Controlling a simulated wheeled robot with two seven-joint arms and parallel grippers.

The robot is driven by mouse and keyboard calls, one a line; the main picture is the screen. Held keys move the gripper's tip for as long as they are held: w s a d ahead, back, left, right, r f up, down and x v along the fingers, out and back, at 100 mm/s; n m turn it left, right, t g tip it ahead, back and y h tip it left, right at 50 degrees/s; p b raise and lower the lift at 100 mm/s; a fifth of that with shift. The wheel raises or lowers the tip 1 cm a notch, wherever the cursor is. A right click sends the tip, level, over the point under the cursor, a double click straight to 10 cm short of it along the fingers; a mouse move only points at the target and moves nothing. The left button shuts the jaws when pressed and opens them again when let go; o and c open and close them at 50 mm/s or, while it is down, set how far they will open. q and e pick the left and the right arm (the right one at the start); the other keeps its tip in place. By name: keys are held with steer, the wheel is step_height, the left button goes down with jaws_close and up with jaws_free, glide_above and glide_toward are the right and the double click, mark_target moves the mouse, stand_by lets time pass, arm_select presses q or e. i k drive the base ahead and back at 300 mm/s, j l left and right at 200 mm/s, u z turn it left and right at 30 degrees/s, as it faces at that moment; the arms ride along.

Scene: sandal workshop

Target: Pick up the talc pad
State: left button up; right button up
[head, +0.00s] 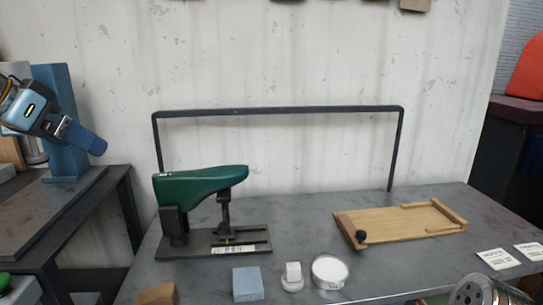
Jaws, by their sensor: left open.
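The talc pad (292,278) looks like a small white round pad with a blocky grip on top. It stands near the front of the grey bench, just left of a round dish of white powder (330,271). My left gripper (66,130) is at the upper left, in front of a blue upright, far from the pad. It is open, and I see nothing held in it, though its fingers are small and hard to make out.
A blue-grey block (248,284) stands left of the pad. Behind are a green shoe last on a black stand (213,243) and a dark rail (280,111). A wooden board (402,222) and small cards (498,259) lie right. The bench (300,235) is bare behind the pad.

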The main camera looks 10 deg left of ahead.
mark_target(293, 281)
steer(key=k+j, duration=0.2)
steer(key=k, duration=0.25)
steer(key=k+j, duration=0.25)
steer(key=k, duration=0.2)
steer(key=k+j, duration=0.2)
steer(key=k, duration=0.2)
